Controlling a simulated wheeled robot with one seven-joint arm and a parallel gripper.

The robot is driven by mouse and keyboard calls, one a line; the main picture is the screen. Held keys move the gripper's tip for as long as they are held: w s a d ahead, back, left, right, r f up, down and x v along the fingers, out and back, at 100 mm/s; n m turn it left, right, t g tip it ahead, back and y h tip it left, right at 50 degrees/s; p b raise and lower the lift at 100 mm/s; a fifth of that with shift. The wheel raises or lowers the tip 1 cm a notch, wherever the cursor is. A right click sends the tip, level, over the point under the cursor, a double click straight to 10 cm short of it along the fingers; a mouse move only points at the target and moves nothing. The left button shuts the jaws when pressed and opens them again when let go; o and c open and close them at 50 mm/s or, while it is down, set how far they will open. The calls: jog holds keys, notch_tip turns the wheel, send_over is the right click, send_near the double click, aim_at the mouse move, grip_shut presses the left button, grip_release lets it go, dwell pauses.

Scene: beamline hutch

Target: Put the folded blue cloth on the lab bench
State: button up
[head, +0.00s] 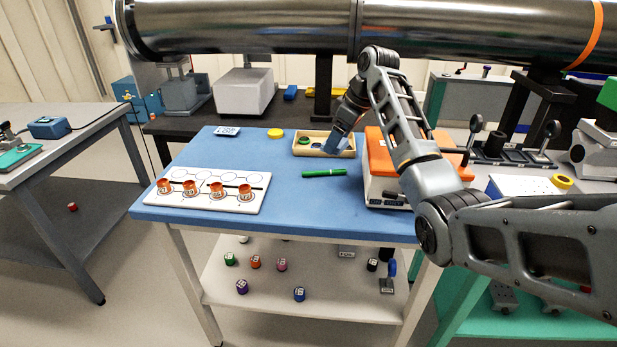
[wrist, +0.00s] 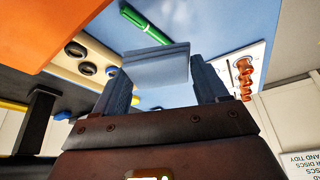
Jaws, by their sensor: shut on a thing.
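My gripper (wrist: 160,78) is shut on the folded blue cloth (wrist: 157,66), a pale blue layered block between the two fingers in the wrist view. In the head view my gripper (head: 336,138) is above the back of a blue-topped table (head: 290,205), over or just beside a wooden tray. I cannot clearly tell the cloth from the fingers there, nor how high it is held. The pictures do not label which surface is the lab bench; a grey bench (head: 85,140) also stands at the left.
The wooden tray (head: 302,150) holds dark round pieces. A green marker (head: 324,173), a white board (head: 206,203) with orange-topped pieces and an orange-lidded box (head: 374,152) are on the blue top. A metal beam pipe (head: 240,27) crosses above. The blue top's front middle is clear.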

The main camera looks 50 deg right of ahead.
jog(key=p, duration=0.2)
send_over(303, 195)
jog(key=s, duration=0.2)
jog(key=f, duration=0.6)
jog(key=shift+w+d, duration=0.25)
jog(key=shift+d, duration=0.05)
jog(key=shift+a+f+p, duration=0.1)
jog(key=shift+f+p, duration=0.25)
jog(key=shift+f, duration=1.7)
jog(key=shift+f, duration=0.1)
jog(key=o, duration=1)
jog(key=v, duration=1.2)
jog(key=shift+b, duration=0.4)
